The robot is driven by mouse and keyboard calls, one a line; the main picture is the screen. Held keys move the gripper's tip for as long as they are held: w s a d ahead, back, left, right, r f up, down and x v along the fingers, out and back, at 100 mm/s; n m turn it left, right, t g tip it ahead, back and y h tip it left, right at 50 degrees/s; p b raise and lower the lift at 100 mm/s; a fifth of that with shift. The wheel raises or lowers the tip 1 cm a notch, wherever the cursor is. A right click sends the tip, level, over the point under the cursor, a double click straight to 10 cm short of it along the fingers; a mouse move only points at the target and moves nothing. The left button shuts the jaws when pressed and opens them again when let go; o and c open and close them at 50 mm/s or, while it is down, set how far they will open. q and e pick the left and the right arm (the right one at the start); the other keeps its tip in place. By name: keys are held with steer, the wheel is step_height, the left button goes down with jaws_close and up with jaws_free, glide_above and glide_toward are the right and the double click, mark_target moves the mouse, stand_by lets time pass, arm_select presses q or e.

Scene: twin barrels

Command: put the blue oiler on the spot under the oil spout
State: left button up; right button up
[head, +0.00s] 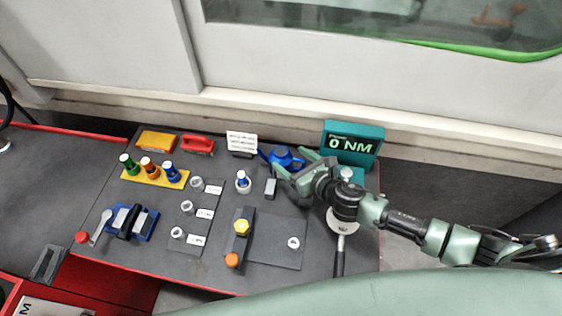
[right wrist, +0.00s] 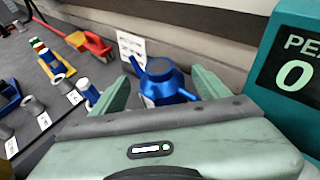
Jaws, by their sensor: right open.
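The blue oiler (head: 285,156) stands near the back of the dark bench, with a thin spout pointing left. My right gripper (head: 291,163) is open at the oiler, reaching in from the right. In the right wrist view the oiler (right wrist: 165,82) shows between the two green fingers, with its lower part hidden by the gripper body. I cannot tell whether a finger touches it. My left gripper is not in view. I cannot make out the oil spout or the spot under it for certain in these frames.
A teal torque display (head: 351,144) stands close to the right of the gripper. A white card stand (head: 241,143) is left of the oiler. A yellow rack (head: 155,176) with coloured bottles, a red-handled tool (head: 197,145) and several sockets crowd the left.

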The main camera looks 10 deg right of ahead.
mark_target(284, 155)
steer(key=x, duration=0.6)
steer(key=shift+a, duration=0.1)
